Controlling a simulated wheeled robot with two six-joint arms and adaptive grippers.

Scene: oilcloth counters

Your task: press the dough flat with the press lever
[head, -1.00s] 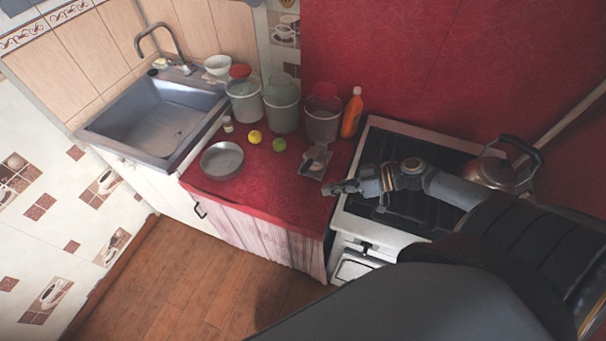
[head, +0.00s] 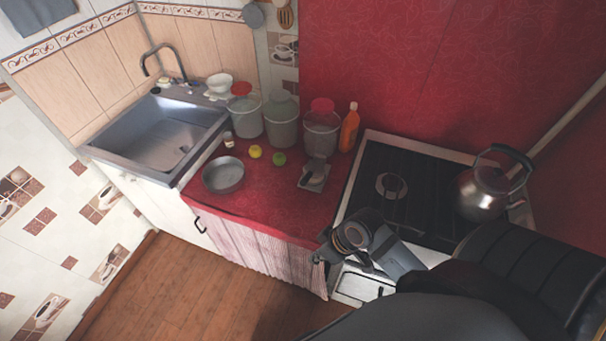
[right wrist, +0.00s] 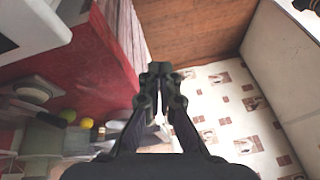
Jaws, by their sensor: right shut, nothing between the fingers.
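The dough press (head: 313,175) stands on the red counter, left of the stove. It is a small grey device with a pale plate and a dark lever part. I cannot make out the dough. In the right wrist view, a blurred pale shape at the left edge looks like the press (right wrist: 35,92). My right gripper (head: 319,257) is low in front of the counter's front right corner, well apart from the press. Its fingers also show together and empty in the right wrist view (right wrist: 160,70). My left gripper is not in view.
A metal pan (head: 223,175), a yellow fruit (head: 256,152) and a green fruit (head: 279,159) lie left of the press. Several canisters and an orange bottle (head: 349,128) stand behind. The stove (head: 415,185) with a kettle (head: 483,193) is right. The counter's front is clear.

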